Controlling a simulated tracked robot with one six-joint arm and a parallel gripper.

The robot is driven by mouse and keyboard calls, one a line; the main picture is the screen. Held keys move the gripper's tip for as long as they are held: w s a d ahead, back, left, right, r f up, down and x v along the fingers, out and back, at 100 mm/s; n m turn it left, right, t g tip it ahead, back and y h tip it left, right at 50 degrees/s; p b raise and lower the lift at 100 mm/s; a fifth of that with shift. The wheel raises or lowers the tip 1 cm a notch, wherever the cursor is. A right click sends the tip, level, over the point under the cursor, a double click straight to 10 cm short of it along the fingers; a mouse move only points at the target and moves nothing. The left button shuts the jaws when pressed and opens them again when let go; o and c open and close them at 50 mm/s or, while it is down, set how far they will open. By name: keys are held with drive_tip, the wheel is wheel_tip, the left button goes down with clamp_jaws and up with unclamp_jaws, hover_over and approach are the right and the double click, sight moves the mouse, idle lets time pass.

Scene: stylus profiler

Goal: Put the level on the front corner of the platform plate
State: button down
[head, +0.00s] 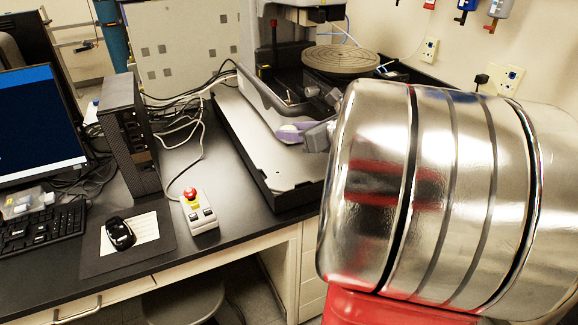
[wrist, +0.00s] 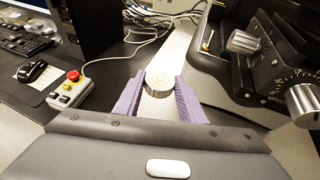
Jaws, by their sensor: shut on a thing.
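The level is a small round silver disc with ring marks on its top (wrist: 159,79). In the wrist view it sits between the two purple fingers of my gripper (wrist: 161,83), which are shut on its sides. In the head view my gripper (head: 292,132) shows as a purple finger and grey parts over the platform plate; I cannot make out the level there. The platform plate (head: 262,150) is a pale flat plate in front of the profiler, and its front corner lies toward the table's front edge. The plate also shows beyond the level in the wrist view (wrist: 178,46). The gap below the level is unclear.
The profiler with its round stage (head: 341,59) stands behind the plate, and its knobs (wrist: 243,42) are close on the right. A control box with a red button (head: 198,210), a mouse (head: 120,231) and a black computer tower (head: 129,135) are to the left.

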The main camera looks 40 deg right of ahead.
hover_over(293, 170)
drive_tip(key=shift+d+f, duration=0.1)
drive_tip(key=shift+f, duration=3)
drive_tip(key=shift+f, duration=1.85)
drive_tip(key=shift+f, duration=0.15)
drive_tip(key=c, duration=1.2)
unclamp_jaws()
drive_tip(key=shift+o, duration=0.2)
drive_tip(key=shift+s+r, duration=0.3)
drive_tip(key=shift+s, duration=0.05)
drive_tip(key=v, duration=1.1)
